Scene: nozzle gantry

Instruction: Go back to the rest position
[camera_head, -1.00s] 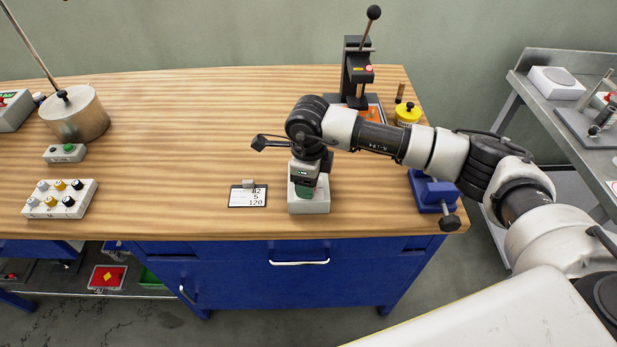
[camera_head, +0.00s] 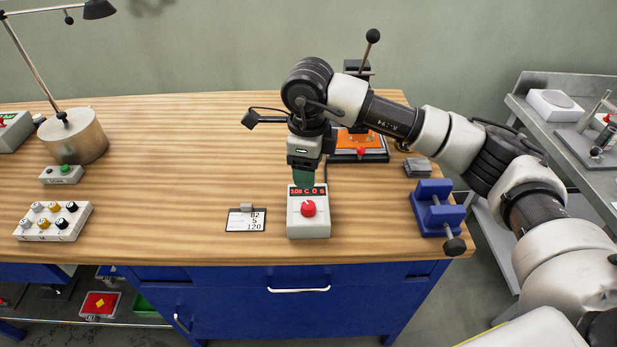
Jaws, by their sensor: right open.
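My right gripper (camera_head: 303,181) points down, just above and behind a small white box (camera_head: 308,228) on the bench. The box has a red knob (camera_head: 308,208) on top and a lit red display (camera_head: 308,191). The gripper is open; its green fingertips show in front of the display's upper edge, clear of the knob. My right arm reaches in from the right across the bench. My left gripper is not in view.
The wooden bench (camera_head: 180,130) carries a card (camera_head: 246,221), a button block (camera_head: 53,221), a metal cylinder (camera_head: 80,137) and a blue vise (camera_head: 436,208). A lever press (camera_head: 361,130) stands behind my arm. A grey side table (camera_head: 560,82) is at right. The bench's left middle is clear.

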